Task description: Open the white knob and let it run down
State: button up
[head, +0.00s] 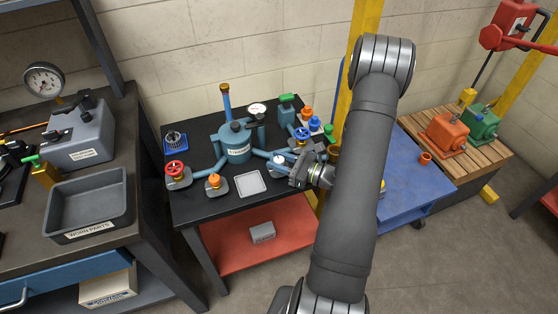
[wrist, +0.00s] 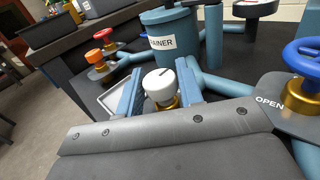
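The white knob (wrist: 160,84) is a round cap with a dark line across its top, on a brass stem. It also shows in the head view (head: 279,160), on the blue pipework of the black table. My gripper (wrist: 160,74) has its two blue fingers spread, one on each side of the knob. In the head view my gripper (head: 282,168) is close beside the knob. I cannot tell whether either finger touches it. The blue strainer vessel (wrist: 168,38) stands just behind the knob; it also shows in the head view (head: 235,145).
A red handwheel (head: 176,168), an orange knob (head: 214,180) and a small pale tray (head: 250,184) are left of my gripper. A blue handwheel (wrist: 303,55) on brass, by an "OPEN" plate (wrist: 268,106), is close on the right in the wrist view.

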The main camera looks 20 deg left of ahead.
jog(key=c, duration=0.5)
jog(key=shift+o, duration=0.2)
jog(key=shift+n+g+h, duration=0.35)
jog(key=shift+n+g, duration=0.8)
jog(key=shift+g, duration=0.6)
jog(key=shift+n+g+h, duration=0.35)
jog(key=shift+n+g, duration=0.8)
jog(key=shift+g, duration=0.6)
jog(key=o, duration=0.9)
jog(key=shift+o, duration=0.2)
jog(key=shift+w+d, duration=0.1)
jog(key=v, duration=1.7)
jog(key=shift+d, duration=0.1)
